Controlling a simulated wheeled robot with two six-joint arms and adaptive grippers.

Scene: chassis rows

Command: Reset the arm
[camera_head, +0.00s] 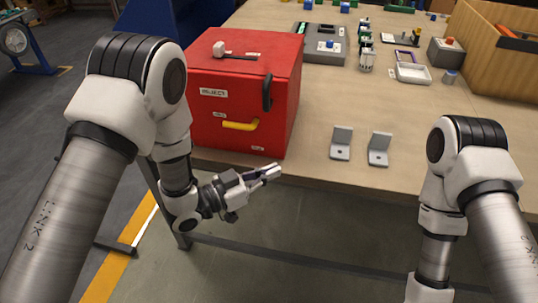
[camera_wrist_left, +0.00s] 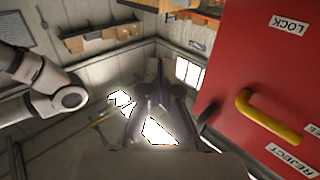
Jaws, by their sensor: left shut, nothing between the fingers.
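My left gripper (camera_head: 271,173) is shut and empty. It hangs in front of the table's near edge, just below the front of the red box, and points right. In the left wrist view its fingers (camera_wrist_left: 160,75) show dimly against the room, with the red box (camera_wrist_left: 245,60) to their right. My right arm comes in at the lower right of the head view; its gripper is out of view.
The red box (camera_head: 205,130) with a yellow handle (camera_head: 240,125) stands on the wooden table (camera_head: 320,110). Two grey brackets (camera_head: 341,150) (camera_head: 379,156) stand near the front edge. A wooden bin (camera_head: 490,70) is at the back right. Free tabletop lies mid-table.

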